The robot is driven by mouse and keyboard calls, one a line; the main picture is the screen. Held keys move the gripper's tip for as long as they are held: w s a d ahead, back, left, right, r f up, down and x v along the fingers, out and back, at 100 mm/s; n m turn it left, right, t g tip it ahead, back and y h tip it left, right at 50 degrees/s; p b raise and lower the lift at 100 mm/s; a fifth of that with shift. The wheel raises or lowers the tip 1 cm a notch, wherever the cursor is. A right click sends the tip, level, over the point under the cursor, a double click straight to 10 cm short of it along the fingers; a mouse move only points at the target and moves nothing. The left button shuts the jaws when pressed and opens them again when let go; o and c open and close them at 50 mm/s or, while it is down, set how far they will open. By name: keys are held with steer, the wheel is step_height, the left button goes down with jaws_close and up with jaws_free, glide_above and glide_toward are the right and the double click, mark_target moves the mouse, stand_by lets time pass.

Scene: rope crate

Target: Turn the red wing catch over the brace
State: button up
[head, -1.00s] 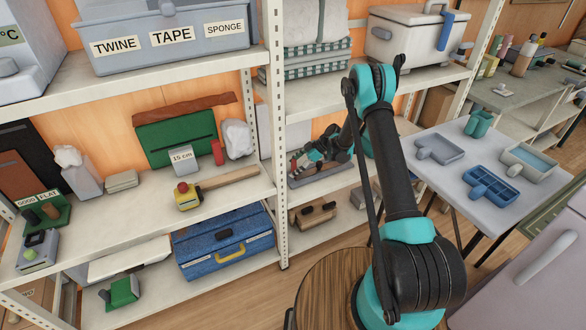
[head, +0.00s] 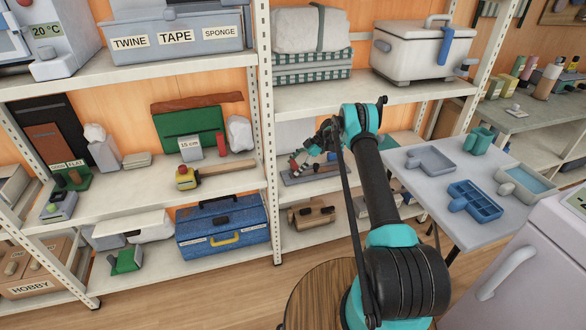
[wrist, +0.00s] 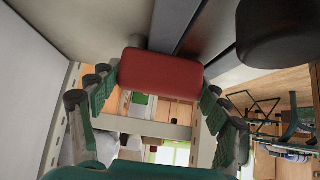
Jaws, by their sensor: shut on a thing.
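The red wing catch (wrist: 160,72) shows in the wrist view as a rounded red block across the space between my fingers. My gripper (wrist: 158,86) has its green-padded fingers at both ends of the block and is shut on it. A grey bar (wrist: 184,28) runs up behind the catch; I cannot tell for sure that it is the brace. In the head view my gripper (head: 302,160) is small, on the right bay's middle shelf, over a grey base (head: 318,174). The catch's angle to the brace is unclear there.
A dark rounded part (wrist: 275,30) is close at the right in the wrist view. A shelf post (head: 268,130) stands left of my gripper, and a shelf with a white cooler (head: 420,52) is above.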

stand_by(0.3)
steer(key=o, duration=1.9)
